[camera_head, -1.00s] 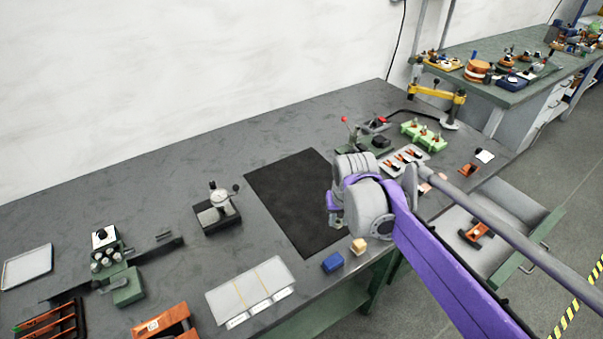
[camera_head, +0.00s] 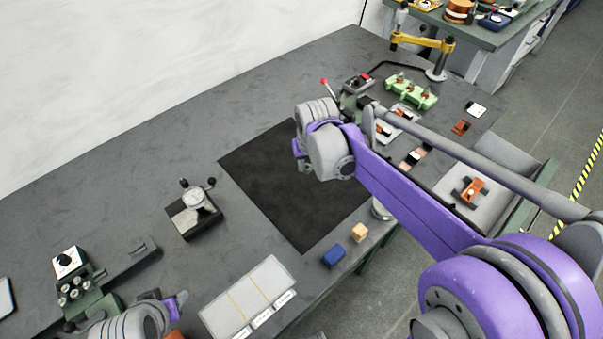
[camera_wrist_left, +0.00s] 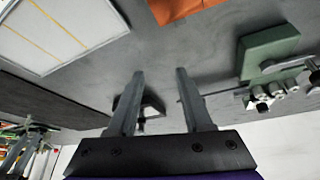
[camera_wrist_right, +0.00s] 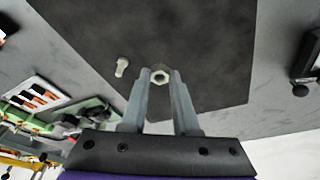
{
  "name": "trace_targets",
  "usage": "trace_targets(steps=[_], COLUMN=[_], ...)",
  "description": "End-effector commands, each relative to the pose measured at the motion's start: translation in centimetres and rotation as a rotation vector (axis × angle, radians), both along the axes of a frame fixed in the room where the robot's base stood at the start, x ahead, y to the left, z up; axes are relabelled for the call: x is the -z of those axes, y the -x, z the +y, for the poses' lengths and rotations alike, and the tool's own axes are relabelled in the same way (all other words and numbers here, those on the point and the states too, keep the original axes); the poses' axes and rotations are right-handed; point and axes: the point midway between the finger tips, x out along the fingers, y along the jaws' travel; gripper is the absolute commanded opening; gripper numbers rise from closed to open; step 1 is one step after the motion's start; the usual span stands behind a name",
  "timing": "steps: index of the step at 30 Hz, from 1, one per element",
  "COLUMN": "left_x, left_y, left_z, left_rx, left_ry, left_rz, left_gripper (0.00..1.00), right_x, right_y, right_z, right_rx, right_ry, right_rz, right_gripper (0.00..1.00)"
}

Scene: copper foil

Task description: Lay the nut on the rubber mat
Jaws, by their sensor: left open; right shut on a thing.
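The black rubber mat (camera_head: 285,205) lies flat on the grey bench in the head view. A pale hex nut (camera_wrist_right: 159,76) shows in the right wrist view. My right gripper (camera_wrist_right: 160,83) is shut on the nut at its fingertips. The dark mat (camera_wrist_right: 205,45) fills the view behind it; the gap between them is hard to judge. In the head view my right arm covers the mat's far right part, and the nut is hidden. A pale bolt (camera_wrist_right: 121,67) lies on the mat beside the nut. My left gripper (camera_wrist_left: 158,76) is open and empty over the bench's left part.
A dial gauge (camera_head: 194,210) stands left of the mat. A green fixture (camera_head: 411,92) stands at the back right. The mat's near part is bare.

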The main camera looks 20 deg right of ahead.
Motion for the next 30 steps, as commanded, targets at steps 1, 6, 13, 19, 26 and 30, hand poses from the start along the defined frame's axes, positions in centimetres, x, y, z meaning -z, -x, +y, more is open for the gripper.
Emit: trace_targets(steps=[1,6,13,19,26,30], left_x=[0.2,0.3,0.7,0.7,0.9,1.0], left_y=[0.1,0.1,0.2,0.2,0.3,0.3], left_z=[0.0,0.0,0.0,0.0,0.0,0.0], left_rx=[0.0,0.0,0.0,0.0,0.0,0.0], left_ry=[0.0,0.0,0.0,0.0,0.0,0.0], left_rz=[0.001,0.002,0.004,0.004,0.005,0.006], left_gripper=[0.5,0.5,0.5,0.5,0.5,0.5], right_x=[1.0,2.6,5.9,6.5,6.8,6.9], right_y=[0.0,0.0,0.0,0.0,0.0,0.0], right_z=[0.0,0.0,0.0,0.0,0.0,0.0], right_rx=[0.0,0.0,0.0,0.0,0.0,0.0], right_ry=[0.0,0.0,0.0,0.0,0.0,0.0], right_rz=[0.0,0.0,0.0,0.0,0.0,0.0], right_gripper=[0.0,0.0,0.0,0.0,0.0,0.43])
